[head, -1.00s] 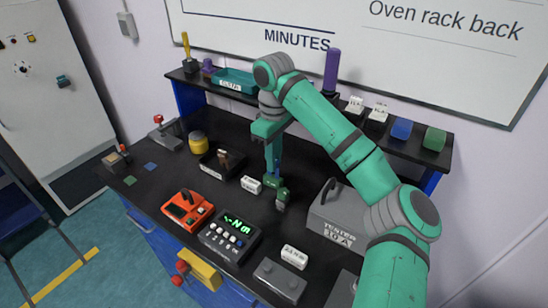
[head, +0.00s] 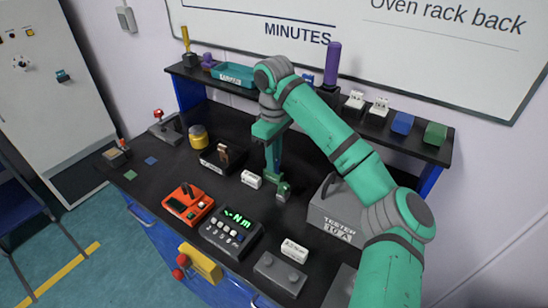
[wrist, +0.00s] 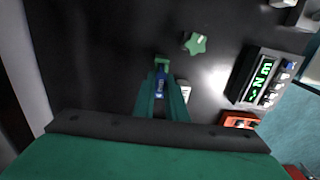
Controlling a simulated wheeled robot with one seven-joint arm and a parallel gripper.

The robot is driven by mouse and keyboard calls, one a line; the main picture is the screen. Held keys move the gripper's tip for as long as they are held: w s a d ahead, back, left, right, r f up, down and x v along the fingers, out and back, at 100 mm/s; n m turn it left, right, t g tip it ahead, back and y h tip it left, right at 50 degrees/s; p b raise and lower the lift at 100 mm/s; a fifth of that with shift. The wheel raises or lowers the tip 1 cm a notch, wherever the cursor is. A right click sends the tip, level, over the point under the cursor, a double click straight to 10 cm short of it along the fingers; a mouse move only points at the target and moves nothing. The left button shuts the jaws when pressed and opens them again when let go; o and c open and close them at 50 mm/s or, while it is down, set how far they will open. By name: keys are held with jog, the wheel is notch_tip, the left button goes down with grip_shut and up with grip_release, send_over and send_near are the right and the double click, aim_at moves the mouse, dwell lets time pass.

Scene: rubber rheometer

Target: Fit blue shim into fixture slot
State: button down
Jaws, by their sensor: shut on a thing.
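My gripper (head: 272,170) points down over the middle of the bench. In the wrist view its green fingers (wrist: 161,88) are shut on the blue shim (wrist: 160,80), which shows as a narrow blue strip between them. In the head view the shim is hardly visible. A small green block sits at the fingertips (wrist: 161,62); I cannot tell whether it is part of the fixture. A grey-green piece (head: 283,190) stands just right of my gripper, and a green star-shaped knob (wrist: 195,42) shows in the wrist view. The slot is hidden.
A black tray (head: 222,158), an orange meter (head: 187,203) and a lit display box (head: 231,233) stand farther left and in front. A grey tester (head: 335,218) stands to the right.

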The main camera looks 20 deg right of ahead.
jog(key=shift+f, duration=0.45)
jog(key=c, duration=1.7)
grip_release()
jog(key=shift+d+r, duration=0.1)
notch_tip(320, 180, up, 11)
jog(key=shift+f, duration=0.15)
